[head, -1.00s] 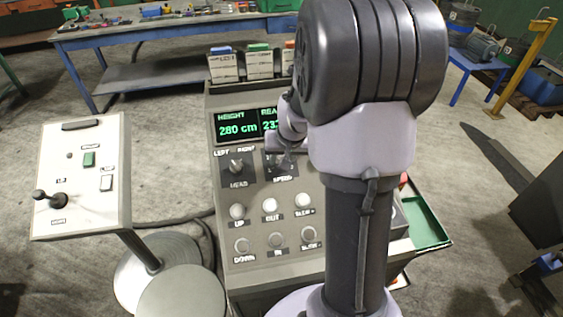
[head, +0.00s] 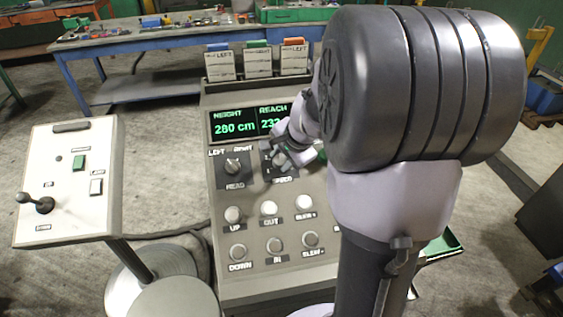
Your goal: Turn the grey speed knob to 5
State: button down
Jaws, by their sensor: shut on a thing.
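The speed knob sits on the console panel (head: 215,185) above the "SPEED" label (head: 283,181), right of the head knob (head: 233,166). My gripper (head: 283,162) is at the speed knob, shut on it. The gripper covers the knob and most of its dial, so the pointer and the number it faces cannot be read.
Round buttons (head: 268,208) fill the panel below. A joystick box (head: 70,180) stands at the left.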

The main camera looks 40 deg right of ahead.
jog(key=m+b, duration=0.1)
jog(key=m, duration=0.4)
jog(key=shift+m+t, duration=0.3)
jog(key=m+h, duration=0.1)
jog(key=m, duration=0.3)
jog(key=shift+s+a+m+t, duration=0.1)
jog(key=shift+m+t, duration=0.2)
jog(key=m+h, duration=0.1)
jog(key=m, duration=0.4)
jog(key=shift+a+m, duration=0.1)
jog(key=shift+m, duration=0.2)
jog(key=m+p, duration=0.1)
jog(key=m, duration=0.4)
jog(key=shift+h, duration=0.4)
jog(key=shift+m, duration=0.4)
jog(key=c, duration=1)
grip_release()
